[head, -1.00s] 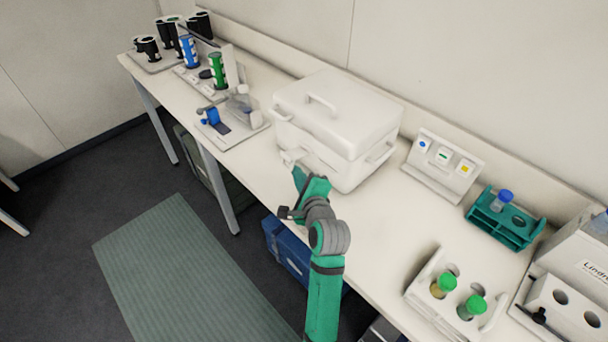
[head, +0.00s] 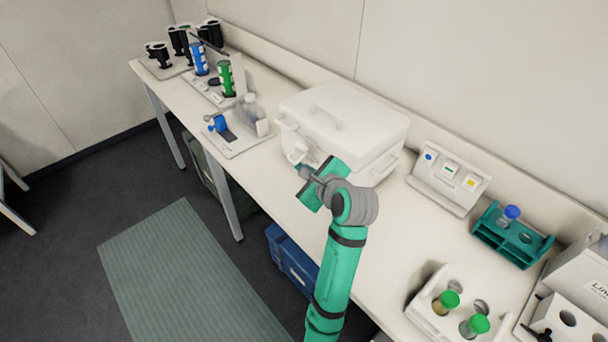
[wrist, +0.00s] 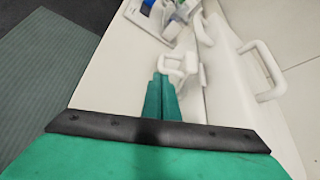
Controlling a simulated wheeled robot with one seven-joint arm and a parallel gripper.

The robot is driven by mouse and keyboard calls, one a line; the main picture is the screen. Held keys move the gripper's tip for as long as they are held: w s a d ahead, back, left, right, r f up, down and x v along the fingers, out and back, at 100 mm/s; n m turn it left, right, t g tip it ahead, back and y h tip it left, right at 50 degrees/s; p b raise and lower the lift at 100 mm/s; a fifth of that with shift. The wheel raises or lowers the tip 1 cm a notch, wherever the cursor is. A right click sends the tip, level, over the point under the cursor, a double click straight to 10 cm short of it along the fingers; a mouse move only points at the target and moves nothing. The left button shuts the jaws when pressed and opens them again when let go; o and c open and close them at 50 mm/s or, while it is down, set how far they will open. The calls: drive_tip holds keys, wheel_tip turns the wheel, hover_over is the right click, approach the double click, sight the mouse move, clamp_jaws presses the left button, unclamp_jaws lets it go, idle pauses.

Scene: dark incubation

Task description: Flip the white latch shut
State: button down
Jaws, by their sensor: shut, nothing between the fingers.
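The white box (head: 385,122) stands on the bench with its lid down and a carry handle on top. The white latch (head: 298,151) is on its front face, partly hidden by my gripper. In the wrist view the latch (wrist: 178,64) looks like a pale loop standing out from the front of the box (wrist: 235,125). My gripper (wrist: 162,78) is shut and empty, its green fingertips pointing at the latch and just short of it or touching; I cannot tell which. In the head view my gripper (head: 303,172) is in front of the box.
A small stand with a blue-capped item (head: 218,124) is left of the box. A three-button panel (head: 448,178), a teal rack (head: 512,235) and a white rack with green-capped tubes (head: 440,300) are to the right. The bench's front edge runs below my gripper.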

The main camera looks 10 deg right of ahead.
drive_tip(key=shift+w+d+r, duration=0.2)
drive_tip(key=shift+r, duration=0.5)
drive_tip(key=shift+w+a+r, duration=0.1)
drive_tip(key=shift+r, duration=0.8)
drive_tip(key=s+d+r, duration=0.3)
drive_tip(key=s+d, duration=0.3)
drive_tip(key=s, duration=0.1)
drive_tip(key=shift+r, duration=0.35)
